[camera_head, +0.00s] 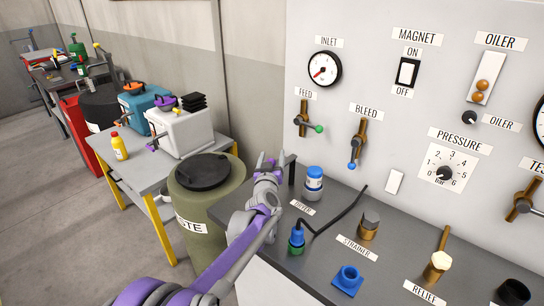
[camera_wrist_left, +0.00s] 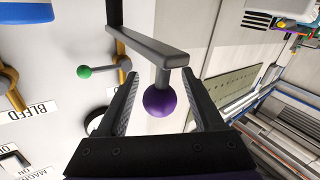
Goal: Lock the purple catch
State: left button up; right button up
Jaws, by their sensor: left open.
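The purple catch shows in the left wrist view as a purple ball knob (camera_wrist_left: 160,102) on a short grey stem. The stem hangs from a dark grey bar (camera_wrist_left: 150,47). My left gripper (camera_wrist_left: 161,76) is open, with one finger on each side of the knob; the knob looks apart from both fingers. In the head view my left gripper (camera_head: 273,160) is at the left end of the grey console, beside a dark post (camera_head: 292,171). The purple knob is not clear there, probably hidden by the gripper. My right gripper is in neither view.
The panel carries the green-tipped FEED valve (camera_head: 309,125) and blue-tipped BLEED valve (camera_head: 357,145). An olive WASTE drum (camera_head: 205,210) stands left, below my arm.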

pick_arm(q)
jog(key=shift+c, duration=0.3)
grip_shut()
dwell(1.2)
